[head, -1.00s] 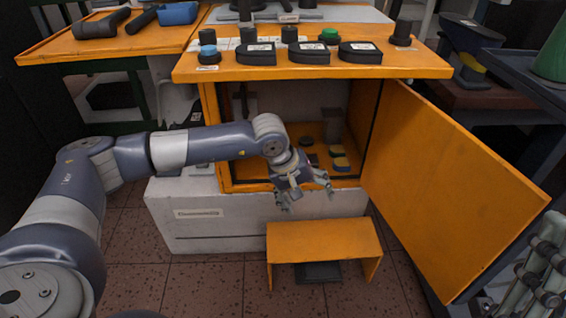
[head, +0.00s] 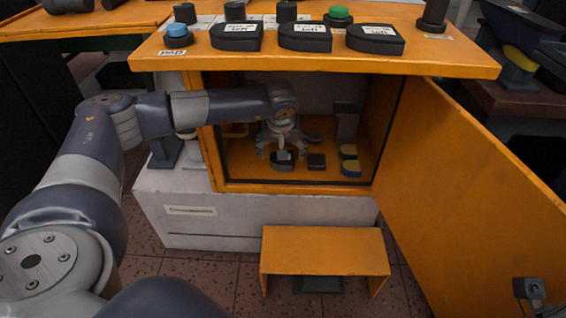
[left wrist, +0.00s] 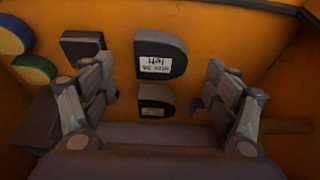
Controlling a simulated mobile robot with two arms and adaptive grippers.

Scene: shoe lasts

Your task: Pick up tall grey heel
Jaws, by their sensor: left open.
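My left gripper (head: 281,150) is inside the orange cabinet, open, fingers pointing down at its floor. In the left wrist view (left wrist: 155,95), a dark grey D-shaped heel (left wrist: 161,45) with a white label lies ahead of the fingertips, around the middle of the gap. A smaller-looking grey D-shaped heel (left wrist: 156,100) with a label is between the fingers, nothing gripping it. In the head view, a dark heel with a label (head: 283,164) shows under the gripper. A tall grey block (head: 346,120) stands at the cabinet's back right. I cannot tell which piece is the tall grey heel.
The cabinet's orange door (head: 480,190) is open to the right. Its top (head: 220,62) overhangs the arm and carries dark labelled heels. A low orange stool (head: 325,245) stands in front.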

